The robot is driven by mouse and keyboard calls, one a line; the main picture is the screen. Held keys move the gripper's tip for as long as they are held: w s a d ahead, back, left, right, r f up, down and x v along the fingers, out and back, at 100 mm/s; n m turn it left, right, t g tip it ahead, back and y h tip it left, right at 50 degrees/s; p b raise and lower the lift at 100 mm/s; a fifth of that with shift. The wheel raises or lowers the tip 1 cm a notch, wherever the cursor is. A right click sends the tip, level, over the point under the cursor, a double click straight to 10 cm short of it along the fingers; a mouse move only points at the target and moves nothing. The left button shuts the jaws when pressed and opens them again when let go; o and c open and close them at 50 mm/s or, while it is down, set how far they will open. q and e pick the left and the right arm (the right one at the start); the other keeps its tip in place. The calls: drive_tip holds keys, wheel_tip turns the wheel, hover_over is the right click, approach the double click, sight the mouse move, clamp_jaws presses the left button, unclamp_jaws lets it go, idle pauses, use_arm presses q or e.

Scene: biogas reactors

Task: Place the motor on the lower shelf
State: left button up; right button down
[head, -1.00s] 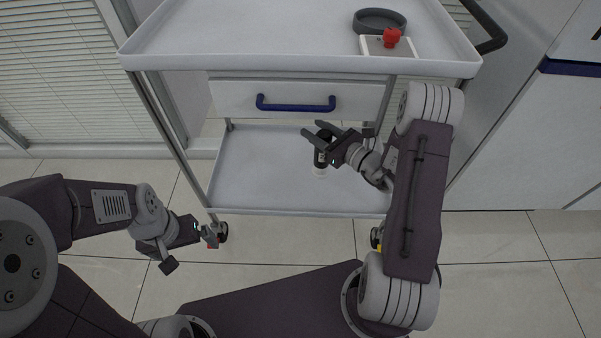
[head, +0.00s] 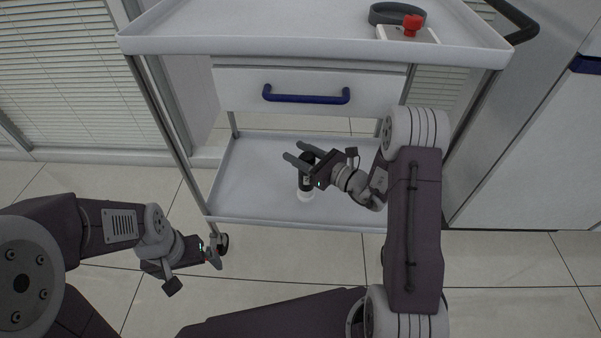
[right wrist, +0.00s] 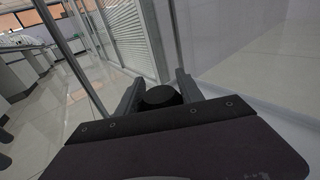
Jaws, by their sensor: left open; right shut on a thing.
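The motor (head: 306,184) is a small dark cylinder with a white lower end. My right gripper (head: 297,160) is shut on its upper part and holds it roughly upright over the left-middle part of the lower shelf (head: 252,175). I cannot tell whether its white end touches the shelf. In the right wrist view the motor's dark round top (right wrist: 160,97) sits between the two fingers. My left gripper (head: 216,252) is open and empty, low at the left by the cart's front left caster.
A drawer with a blue handle (head: 306,95) hangs above the lower shelf. The cart's top tray (head: 250,30) carries a dark ring (head: 397,13) and a red knob (head: 412,24) on a pale box. Thin posts stand at the cart's corners. The rest of the lower shelf looks bare.

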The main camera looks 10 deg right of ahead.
sight(306, 177)
wheel_tip(306, 177, down, 4)
drive_tip(key=shift+f+b, duration=0.1)
drive_tip(key=shift+b, duration=1.1)
drive_tip(key=c, duration=0.7)
unclamp_jaws()
drive_tip(key=shift+f, duration=0.15)
drive_tip(key=shift+c, duration=0.2)
